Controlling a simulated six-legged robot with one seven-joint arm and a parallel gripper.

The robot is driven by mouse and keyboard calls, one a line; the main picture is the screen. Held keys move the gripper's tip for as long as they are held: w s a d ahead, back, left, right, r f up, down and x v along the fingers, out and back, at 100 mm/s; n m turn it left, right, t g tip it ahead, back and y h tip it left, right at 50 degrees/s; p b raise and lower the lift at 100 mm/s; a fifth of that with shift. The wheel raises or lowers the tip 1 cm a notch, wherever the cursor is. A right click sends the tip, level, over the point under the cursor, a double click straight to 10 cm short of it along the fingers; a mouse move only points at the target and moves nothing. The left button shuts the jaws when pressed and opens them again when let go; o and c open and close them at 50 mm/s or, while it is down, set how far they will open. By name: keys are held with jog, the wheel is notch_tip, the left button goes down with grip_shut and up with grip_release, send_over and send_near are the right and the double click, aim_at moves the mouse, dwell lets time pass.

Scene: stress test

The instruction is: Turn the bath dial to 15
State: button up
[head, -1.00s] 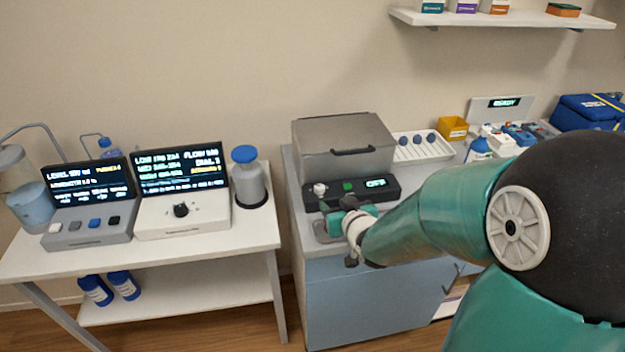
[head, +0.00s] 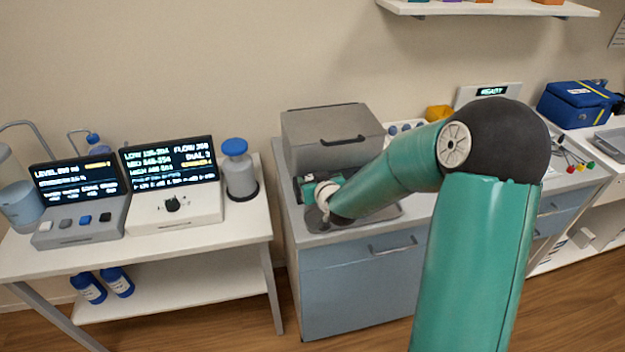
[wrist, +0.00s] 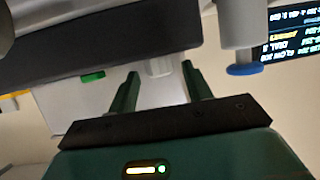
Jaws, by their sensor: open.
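The bath is a grey box with a closed lid (head: 333,125) and a dark front panel, on the blue cabinet. In the head view, my arm and gripper (head: 312,192) hide most of that panel, including the dial. In the wrist view, the pale dial (wrist: 160,67) juts from the dark panel (wrist: 120,35) and shows between my two open fingertips (wrist: 160,72). I cannot tell whether the fingers touch it. A green button (wrist: 92,76) is beside it. The dial's setting cannot be read.
Left of the bath, a white table (head: 215,235) holds a white console with a black knob (head: 172,204), a grey button console (head: 80,222) and a blue-capped bottle (head: 238,170). The bottle's blue cap also shows close by in the wrist view (wrist: 245,69). A blue bag (head: 578,103) is far right.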

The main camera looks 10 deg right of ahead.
jog(key=shift+w+f, duration=0.15)
jog(key=shift+w, duration=0.15)
jog(key=c, duration=1)
jog(key=shift+o, duration=0.2)
